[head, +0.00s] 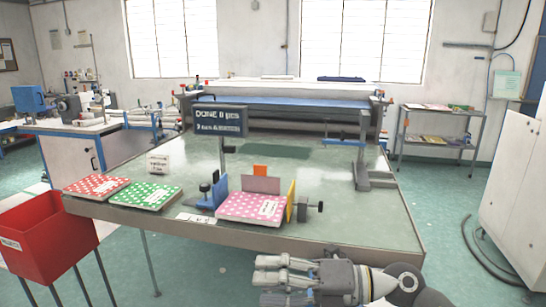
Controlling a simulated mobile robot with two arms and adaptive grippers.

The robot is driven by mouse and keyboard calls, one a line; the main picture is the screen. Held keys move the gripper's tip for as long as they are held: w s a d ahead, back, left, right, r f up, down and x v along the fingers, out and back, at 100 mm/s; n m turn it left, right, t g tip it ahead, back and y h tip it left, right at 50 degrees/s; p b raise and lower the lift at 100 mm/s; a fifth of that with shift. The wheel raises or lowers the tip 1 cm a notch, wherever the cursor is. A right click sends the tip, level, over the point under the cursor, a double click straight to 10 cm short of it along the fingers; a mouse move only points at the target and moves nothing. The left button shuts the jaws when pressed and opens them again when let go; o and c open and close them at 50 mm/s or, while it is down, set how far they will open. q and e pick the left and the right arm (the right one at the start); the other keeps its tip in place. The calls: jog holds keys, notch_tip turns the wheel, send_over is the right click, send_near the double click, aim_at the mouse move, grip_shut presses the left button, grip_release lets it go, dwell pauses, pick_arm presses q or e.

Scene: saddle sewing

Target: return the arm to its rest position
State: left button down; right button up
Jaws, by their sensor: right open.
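My right gripper (268,281) shows at the bottom centre of the head view, in front of the table's near edge. It is open and holds nothing that I can see. Its arm comes in from the lower right. My left gripper is not in view. The large grey-green table (330,215) lies just beyond the right gripper. A pink polka-dot piece (252,207) sits near its front edge, between a blue upright plate (220,190) and a yellow one (291,200).
Red (98,186) and green (146,195) dotted pieces lie at the table's left front. A dark sign (219,121) rises mid-table. A white cabinet (515,200) stands at right. Floor right of the table is mostly clear, with a cable (480,260).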

notch_tip(320, 180, up, 5)
jog(key=m+t+y, duration=0.3)
jog(key=m+t, duration=0.2)
jog(key=t, duration=0.1)
jog(key=w+d+f+m+t+h, duration=0.1)
jog(key=w+d+m+t+h, duration=0.1)
jog(key=d+m+t+h, duration=0.35)
jog(key=w+d+m+t+h, duration=0.25)
jog(key=m+t, duration=0.35)
jog(key=m, duration=0.3)
jog(key=s+d+f+m+g+h, duration=0.2)
jog(key=d+f+m+h, duration=0.4)
jog(key=f, duration=0.3)
jog(key=s+d+f+m+g+h, duration=0.1)
jog(key=d+f+m+g+h, duration=0.1)
jog(key=d+f+m+h, duration=0.45)
jog(key=s+f+m+g, duration=0.2)
jog(key=s+f+g, duration=0.4)
jog(key=s+f, duration=0.45)
jog(key=s+f+m+g, duration=0.2)
jog(key=s+f+g, duration=0.5)
jog(key=s, duration=0.7)
notch_tip(320, 180, down, 28)
jog(key=s, duration=0.1)
jog(key=s+d+f+g, duration=0.1)
jog(key=s+d+f, duration=0.2)
jog(key=s+f, duration=1.2)
jog(key=shift+s+d+f+n, duration=0.15)
jog(key=shift+s+f+n, duration=0.15)
jog(key=shift+s, duration=0.7)
